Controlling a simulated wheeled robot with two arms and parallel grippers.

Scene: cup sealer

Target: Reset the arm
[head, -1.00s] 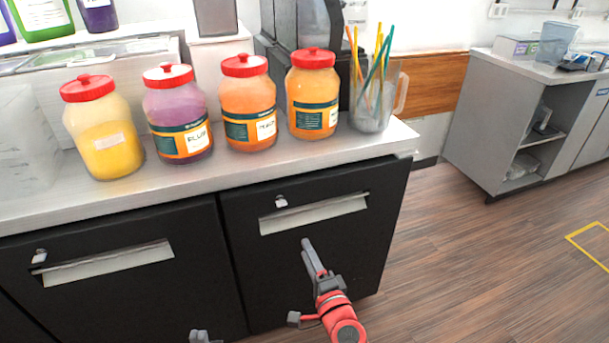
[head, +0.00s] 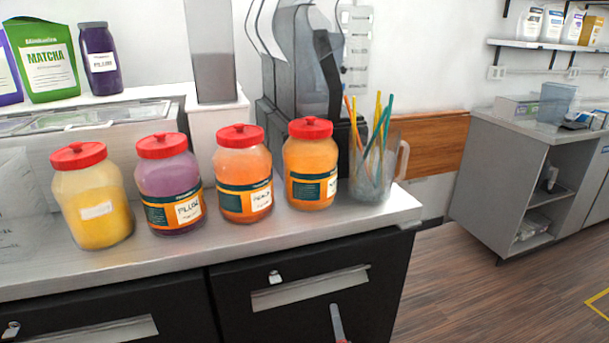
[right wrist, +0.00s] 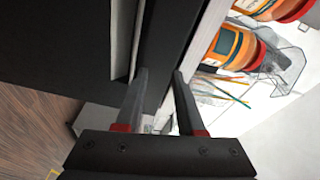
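My right gripper (head: 337,322) shows only as a grey fingertip with some red at the bottom edge of the head view, in front of the black cabinet door. In the right wrist view, its two dark fingers (right wrist: 161,75) stand apart with nothing between them. They are in front of the counter's edge, below the jars. My left gripper is not in the head view.
Jars of yellow (head: 95,205), purple (head: 168,190) and orange (head: 243,178) contents, with red lids, line the counter (head: 265,232). A clear pitcher (head: 369,178) of straws stands at its right end. Open floor (head: 455,300) lies to the right.

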